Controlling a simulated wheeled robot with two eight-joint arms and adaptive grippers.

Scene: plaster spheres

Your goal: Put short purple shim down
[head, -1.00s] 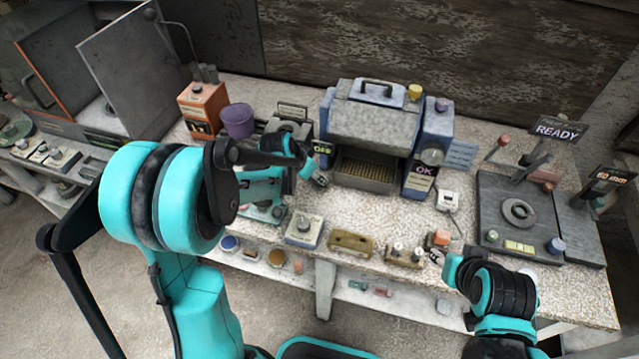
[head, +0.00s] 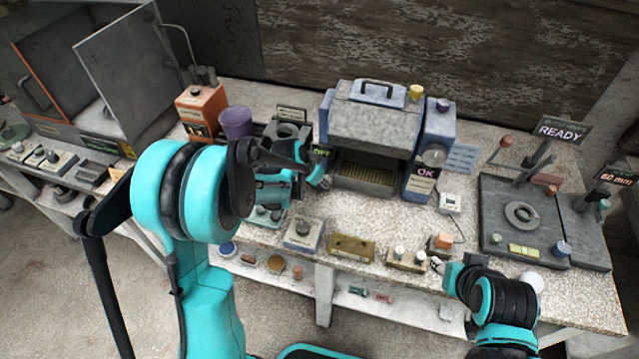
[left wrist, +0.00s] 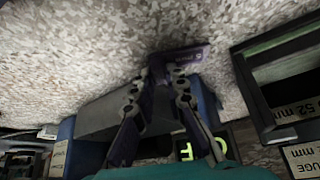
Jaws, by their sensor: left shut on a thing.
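My left gripper (head: 325,182) is low over the bench top, just left of the blue-grey machine's opening. In the left wrist view its fingertips (left wrist: 167,72) are shut on a thin purple shim (left wrist: 192,54). The shim sticks out to the right of the tips, close to the speckled bench surface; I cannot tell whether it touches. In the head view the shim is too small to make out. My right gripper (head: 438,265) is at the bench's front edge, small and partly hidden by its own wrist, so its jaws are unclear.
The machine (head: 375,115) stands at the back centre. A purple cup (head: 236,122) and an orange box (head: 203,110) stand left of it. A grey plate with a ring (head: 522,214) is at right. Small fixtures (head: 351,247) line the front edge. Bare bench (head: 365,213) lies before the machine.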

